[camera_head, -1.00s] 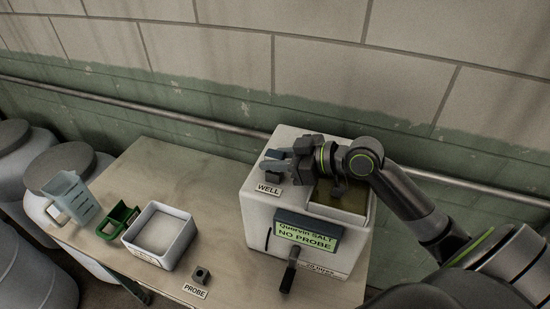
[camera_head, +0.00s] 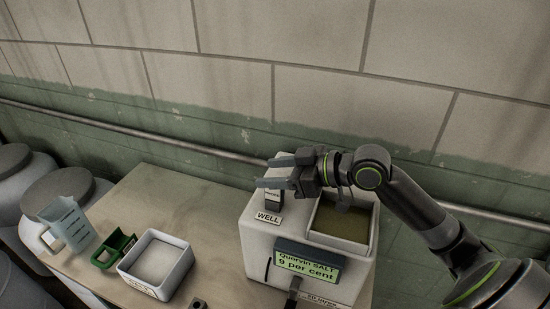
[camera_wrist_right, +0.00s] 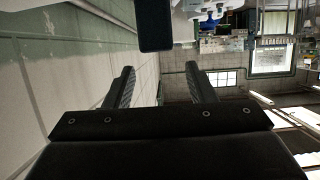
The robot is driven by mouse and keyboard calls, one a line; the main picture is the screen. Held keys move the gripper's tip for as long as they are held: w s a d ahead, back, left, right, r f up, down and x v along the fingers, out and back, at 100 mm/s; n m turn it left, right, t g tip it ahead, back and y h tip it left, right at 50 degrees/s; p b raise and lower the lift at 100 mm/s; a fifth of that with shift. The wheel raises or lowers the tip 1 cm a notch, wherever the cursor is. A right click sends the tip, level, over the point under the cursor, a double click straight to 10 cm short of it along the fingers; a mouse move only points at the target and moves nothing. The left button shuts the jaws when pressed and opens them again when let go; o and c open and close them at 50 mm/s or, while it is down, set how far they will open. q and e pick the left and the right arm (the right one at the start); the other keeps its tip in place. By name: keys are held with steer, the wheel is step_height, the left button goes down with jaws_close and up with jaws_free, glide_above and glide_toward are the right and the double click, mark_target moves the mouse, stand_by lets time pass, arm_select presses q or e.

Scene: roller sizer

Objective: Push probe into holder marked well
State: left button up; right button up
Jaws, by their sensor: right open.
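The dark probe (camera_head: 274,202) stands upright at the holder behind the WELL label (camera_head: 268,218), on top of the white machine (camera_head: 258,240). Its lower end is hidden. My right gripper (camera_head: 268,172) is open, with its fingers pointing left just above and behind the probe. In the right wrist view its two fingers are apart with nothing between them, and a dark block (camera_wrist_right: 154,25), seemingly the probe, shows beyond them at the top. The machine's display (camera_head: 308,262) reads "Quorvin SALT 9 per cent". My left gripper is not in view.
The machine has an open tank of murky liquid (camera_head: 343,222) beside the well. A white bin (camera_head: 185,270), a green holder (camera_head: 112,250) and a clear jug (camera_head: 68,226) stand to the left on the bench. A wall with a pipe (camera_head: 150,140) runs behind.

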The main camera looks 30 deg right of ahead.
step_height(320, 180, up, 5)
steer(key=shift+r, duration=0.15)
steer(key=shift+r, duration=0.1)
stand_by(0.5)
